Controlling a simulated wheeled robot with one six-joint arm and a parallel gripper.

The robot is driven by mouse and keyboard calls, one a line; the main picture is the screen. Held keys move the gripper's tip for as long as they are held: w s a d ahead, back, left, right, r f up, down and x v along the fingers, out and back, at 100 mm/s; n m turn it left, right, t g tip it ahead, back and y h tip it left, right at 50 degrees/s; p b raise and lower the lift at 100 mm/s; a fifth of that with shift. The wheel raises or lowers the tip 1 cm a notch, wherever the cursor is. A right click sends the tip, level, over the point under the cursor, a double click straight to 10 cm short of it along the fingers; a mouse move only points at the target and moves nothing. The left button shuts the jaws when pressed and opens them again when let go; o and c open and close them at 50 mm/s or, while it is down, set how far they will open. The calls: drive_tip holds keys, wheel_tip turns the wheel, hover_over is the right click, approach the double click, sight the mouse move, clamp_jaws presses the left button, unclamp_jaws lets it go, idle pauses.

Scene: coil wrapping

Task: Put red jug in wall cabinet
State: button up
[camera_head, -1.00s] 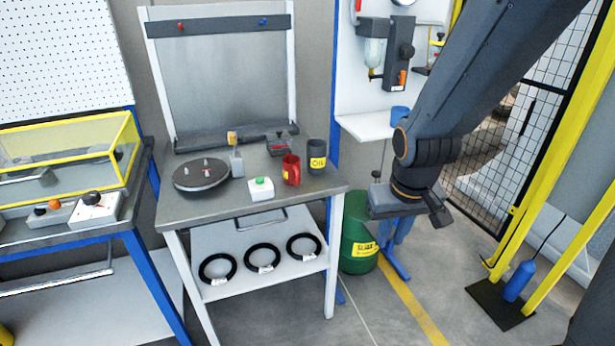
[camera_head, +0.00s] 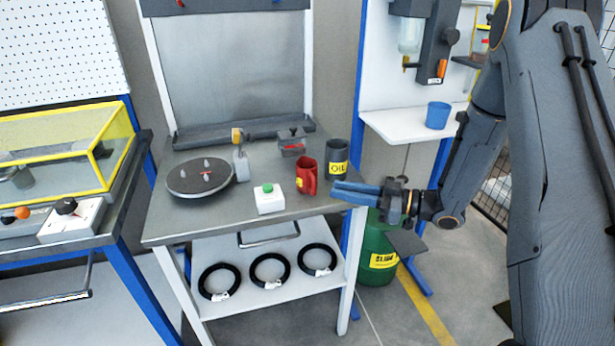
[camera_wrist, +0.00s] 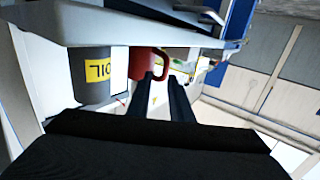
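The red jug (camera_head: 305,177) stands upright near the right front of the grey workbench, its handle facing right. It also shows in the wrist view (camera_wrist: 146,63), just beyond my fingertips. My gripper (camera_head: 338,192) points left at the bench's right front edge, close to the jug but apart from it. In the wrist view my gripper (camera_wrist: 161,78) is open with a narrow, empty gap between its dark fingers. I cannot make out a wall cabinet in these views.
A dark grey OIL cup (camera_head: 336,157) stands right behind the jug, close to my gripper. A white box with a green button (camera_head: 269,198) stands left of the jug. A round turntable (camera_head: 200,177) is farther left. A blue cup (camera_head: 438,115) stands on a white shelf (camera_head: 392,128).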

sight(314, 188)
drive_tip(key=shift+y, duration=0.3)
drive_tip(key=p+x, duration=0.1)
drive_tip(key=x, duration=0.1)
drive_tip(key=p+x, duration=0.1)
drive_tip(key=x, duration=0.2)
drive_tip(key=s+p+x, duration=0.1)
drive_tip(key=x, duration=0.2)
drive_tip(key=shift+a+f, duration=0.1)
drive_tip(key=shift+f, duration=0.2)
clamp_jaws()
